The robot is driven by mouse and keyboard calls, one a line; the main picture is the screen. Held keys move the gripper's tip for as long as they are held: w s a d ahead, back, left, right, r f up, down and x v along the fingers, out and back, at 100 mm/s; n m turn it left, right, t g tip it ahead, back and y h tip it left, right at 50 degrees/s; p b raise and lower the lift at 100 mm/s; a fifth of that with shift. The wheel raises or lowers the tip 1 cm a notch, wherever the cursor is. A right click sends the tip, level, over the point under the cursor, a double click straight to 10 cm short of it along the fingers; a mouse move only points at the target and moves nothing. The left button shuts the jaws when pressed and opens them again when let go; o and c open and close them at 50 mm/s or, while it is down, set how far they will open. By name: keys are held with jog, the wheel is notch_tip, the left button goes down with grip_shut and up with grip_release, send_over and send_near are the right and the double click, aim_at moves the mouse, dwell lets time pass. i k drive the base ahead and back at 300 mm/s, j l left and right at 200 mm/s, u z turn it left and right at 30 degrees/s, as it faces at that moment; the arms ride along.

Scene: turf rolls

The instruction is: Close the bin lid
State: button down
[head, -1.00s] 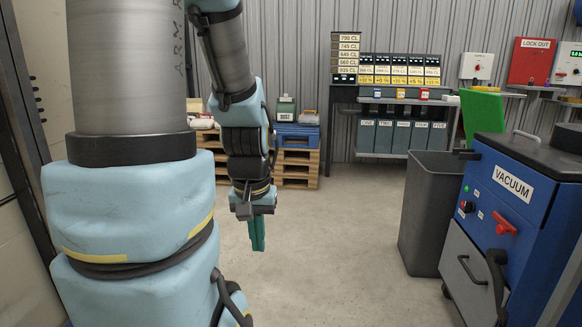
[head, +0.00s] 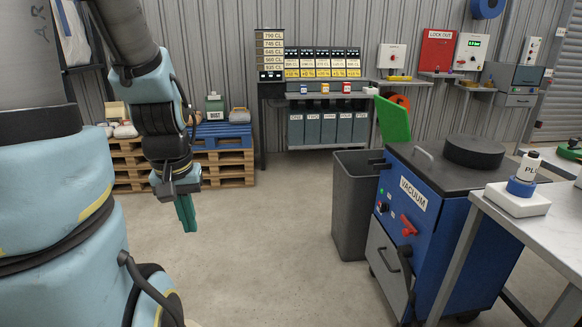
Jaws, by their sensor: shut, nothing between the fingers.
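A grey bin (head: 355,200) stands on the floor at the right of the middle, against the left side of the blue vacuum unit. Its green lid (head: 393,121) stands raised and nearly upright at the bin's back right. The bin's inside is mostly hidden from this angle. My gripper (head: 186,216) hangs pointing down at the left, with green fingers shut and empty. It is well apart from the bin and lid, to their left, over open floor.
The blue vacuum unit (head: 430,220) stands close beside the bin. Pallets (head: 225,167) stand at the back left, and a shelf of bins (head: 325,127) at the back wall. The middle floor is clear.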

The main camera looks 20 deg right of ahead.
aim_at(393, 118)
jog(key=i+l+z, duration=0.25)
jog(key=i, duration=0.95)
jog(key=i+l+z, duration=0.25)
jog(key=i, duration=0.95)
jog(key=i+j+z, duration=0.25)
jog(key=i, duration=0.95)
